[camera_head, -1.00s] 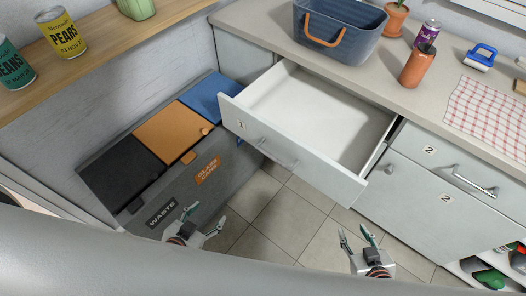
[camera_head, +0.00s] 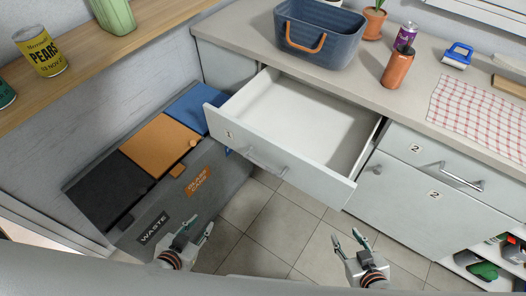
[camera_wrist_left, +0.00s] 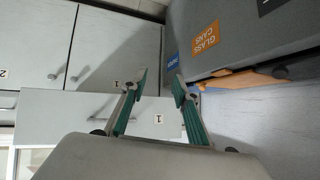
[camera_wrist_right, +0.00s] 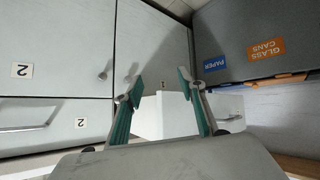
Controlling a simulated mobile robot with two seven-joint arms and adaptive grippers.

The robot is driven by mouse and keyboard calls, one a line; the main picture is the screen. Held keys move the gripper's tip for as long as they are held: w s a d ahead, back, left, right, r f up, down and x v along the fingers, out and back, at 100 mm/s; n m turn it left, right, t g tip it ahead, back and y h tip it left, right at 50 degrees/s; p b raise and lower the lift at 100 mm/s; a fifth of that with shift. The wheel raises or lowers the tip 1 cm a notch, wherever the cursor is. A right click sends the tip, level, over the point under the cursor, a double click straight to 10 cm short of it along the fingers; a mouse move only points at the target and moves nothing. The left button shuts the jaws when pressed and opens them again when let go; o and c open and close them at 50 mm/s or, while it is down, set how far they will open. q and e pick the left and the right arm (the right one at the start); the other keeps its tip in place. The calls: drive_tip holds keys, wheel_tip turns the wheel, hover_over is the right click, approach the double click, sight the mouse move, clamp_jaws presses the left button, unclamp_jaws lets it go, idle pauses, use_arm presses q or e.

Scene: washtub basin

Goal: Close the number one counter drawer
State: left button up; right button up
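The number one counter drawer (camera_head: 290,165) stands pulled out and empty below the countertop in the head view. Its front carries a "1" label and a bar handle (camera_head: 267,163). The drawer front also shows in the left wrist view (camera_wrist_left: 60,125). My left gripper (camera_head: 194,232) is open and empty, low in front of the bins and left of the drawer front. My right gripper (camera_head: 347,238) is open and empty, low in front of the drawer's right end. Both are apart from the drawer.
Waste bins with black, orange (camera_head: 158,145) and blue lids stand left of the drawer. Number two drawer (camera_head: 440,165) and cupboard are at right. The counter holds a blue basket (camera_head: 322,40), a plant, an orange bottle (camera_head: 397,70) and a checked cloth (camera_head: 480,115). Floor tiles are clear.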

use_arm(q)
drive_tip(key=shift+s+f, duration=0.15)
clamp_jaws()
drive_tip(key=m+t+h+b, duration=0.5)
drive_tip(key=m+h+b, duration=0.2)
drive_tip(key=m+b, duration=1.1)
approach(208, 123)
drive_tip(key=shift+m+t, duration=0.3)
drive_tip(key=shift+m, duration=0.6)
drive_tip(key=x, duration=0.2)
drive_tip(key=p+x, duration=0.1)
drive_tip(key=x, duration=0.3)
drive_tip(key=shift+w+d+f, duration=0.1)
drive_tip(key=shift+w+f, duration=0.1)
drive_tip(key=shift+f, duration=0.1)
drive_tip(key=shift+w+d, duration=0.1)
drive_tip(key=shift+w, duration=0.05)
use_arm(e)
wheel_tip(208, 123, down, 12)
drive_tip(key=a, duration=0.1)
drive_tip(key=shift+w+f+n, duration=0.15)
drive_tip(key=shift+w+n, duration=0.15)
drive_tip(key=shift+n, duration=0.1)
